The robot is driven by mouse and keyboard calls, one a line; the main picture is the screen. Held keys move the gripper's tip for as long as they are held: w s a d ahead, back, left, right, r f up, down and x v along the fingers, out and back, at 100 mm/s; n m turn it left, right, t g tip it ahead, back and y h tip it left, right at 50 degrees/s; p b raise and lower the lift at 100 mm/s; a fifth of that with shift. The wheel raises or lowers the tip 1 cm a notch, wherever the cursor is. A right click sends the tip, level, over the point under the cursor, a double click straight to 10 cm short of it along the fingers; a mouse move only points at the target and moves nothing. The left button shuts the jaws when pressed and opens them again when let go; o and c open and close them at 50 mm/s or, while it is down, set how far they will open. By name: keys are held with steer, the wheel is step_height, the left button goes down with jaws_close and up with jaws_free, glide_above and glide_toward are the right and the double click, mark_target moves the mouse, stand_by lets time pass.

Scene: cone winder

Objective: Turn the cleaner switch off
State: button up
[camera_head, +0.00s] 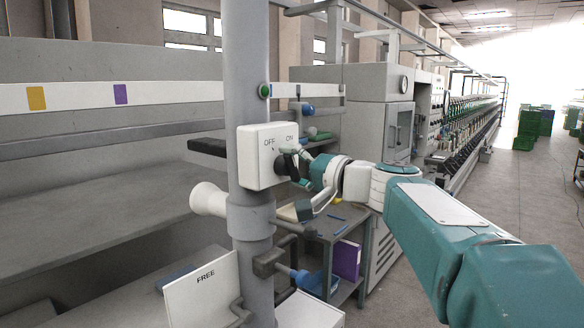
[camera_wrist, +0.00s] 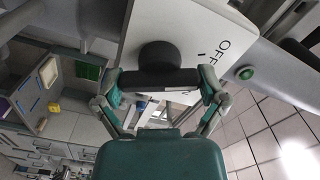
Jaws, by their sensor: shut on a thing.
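The cleaner switch is a white box (camera_head: 263,158) on a grey post, with OFF at the left and ON at the right of its face. Its black knob (camera_head: 287,163) sits on the face below the lettering. In the wrist view the knob (camera_wrist: 160,58) has a round hub and a dark bar across it. My gripper (camera_wrist: 160,82) is shut on this bar, with one finger at each end. In the head view my gripper (camera_head: 301,162) reaches the knob from the right and partly hides it. Which label the knob points to is not clear.
The grey post (camera_head: 250,100) carries the box, with a green button (camera_head: 265,91) above it. A white FREE sign (camera_head: 204,290) stands below left. A small table (camera_head: 335,225) with a purple binder (camera_head: 346,260) is behind my arm. The aisle at right is open floor.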

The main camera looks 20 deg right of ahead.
steer(key=shift+f+n, duration=0.3)
steer(key=shift+n, duration=0.3)
steer(key=o, duration=0.8)
steer(key=shift+a, duration=0.1)
steer(key=shift+r, duration=0.1)
steer(key=v, duration=1.2)
steer(key=shift+a, duration=0.1)
